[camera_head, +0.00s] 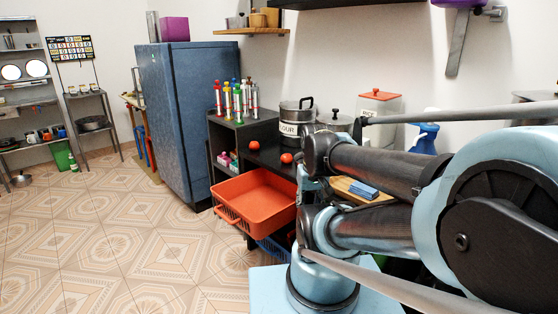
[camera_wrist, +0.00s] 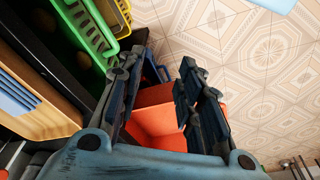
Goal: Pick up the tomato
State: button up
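One red tomato (camera_head: 254,146) sits on the black counter near the shelf of bottles. A second red tomato (camera_head: 286,158) sits to its right, nearer my arm. Which of the two the task means cannot be told. My gripper (camera_wrist: 160,62) shows in the wrist view with its two dark fingers apart and nothing between them. It faces downward over the orange bin and the tiled floor. I see no clear tomato in the wrist view. In the head view my arm hides the gripper's fingers.
An orange bin (camera_head: 228,205) juts out below the counter; its wall shows in the wrist view (camera_wrist: 160,115). A green basket (camera_wrist: 100,30) is close by. Bottles (camera_head: 236,98), a flour pot (camera_head: 293,128) and a wooden board with a blue item (camera_head: 364,190) flank the tomatoes. Floor at left is open.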

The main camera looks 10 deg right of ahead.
jog(key=o, duration=0.4)
jog(key=shift+s+r, duration=0.1)
jog(key=shift+r, duration=0.05)
notch_tip(320, 180, up, 14)
jog(key=m+g+y, duration=0.1)
jog(key=m, duration=0.8)
send_over(288, 155)
jog(key=d, duration=0.2)
jog(key=f, duration=0.5)
jog(key=a+f, duration=0.1)
jog(key=f, duration=0.5)
jog(key=a+f, duration=0.1)
jog(key=f, duration=0.4)
jog(key=shift+w+a+f, duration=0.1)
jog(key=shift+w+f, duration=0.15)
jog(key=shift+f, duration=0.05)
